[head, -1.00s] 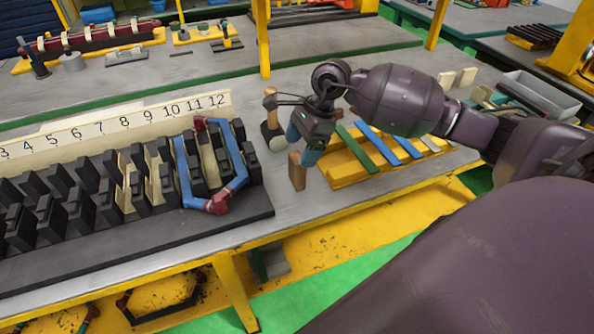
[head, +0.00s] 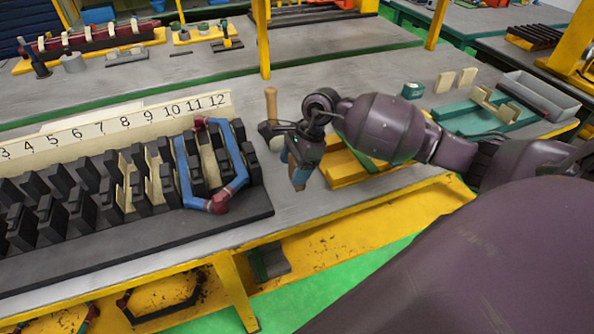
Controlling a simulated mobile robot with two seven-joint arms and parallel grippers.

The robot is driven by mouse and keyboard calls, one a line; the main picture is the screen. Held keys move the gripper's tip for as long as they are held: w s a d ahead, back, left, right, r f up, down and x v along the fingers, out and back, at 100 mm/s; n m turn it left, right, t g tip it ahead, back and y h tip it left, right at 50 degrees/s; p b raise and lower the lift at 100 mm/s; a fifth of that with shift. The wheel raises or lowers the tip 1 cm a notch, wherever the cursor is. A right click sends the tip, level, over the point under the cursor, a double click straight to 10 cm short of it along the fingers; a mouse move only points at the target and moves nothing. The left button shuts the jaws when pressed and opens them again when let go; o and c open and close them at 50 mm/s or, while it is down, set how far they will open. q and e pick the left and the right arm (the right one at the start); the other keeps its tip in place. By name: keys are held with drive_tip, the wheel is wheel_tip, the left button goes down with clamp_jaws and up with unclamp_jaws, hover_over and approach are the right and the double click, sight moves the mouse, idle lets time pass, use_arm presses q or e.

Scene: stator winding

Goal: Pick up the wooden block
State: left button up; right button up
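My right gripper (head: 299,178) is down at the table's front part, between the stator block and the yellow tray, with its fingers pointing down. The wooden block (head: 291,172) is at the fingers and almost wholly hidden by them; only a narrow brown strip shows. I cannot tell whether the fingers are closed on it or just around it. My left gripper is not in view.
A mallet with a wooden handle (head: 271,104) stands close behind my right gripper. The yellow tray (head: 346,178) is just to its right, partly under my arm. The black slotted stator (head: 130,232) with a blue and red coil (head: 236,186) lies to the left.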

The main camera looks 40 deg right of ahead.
drive_tip(key=c, duration=1)
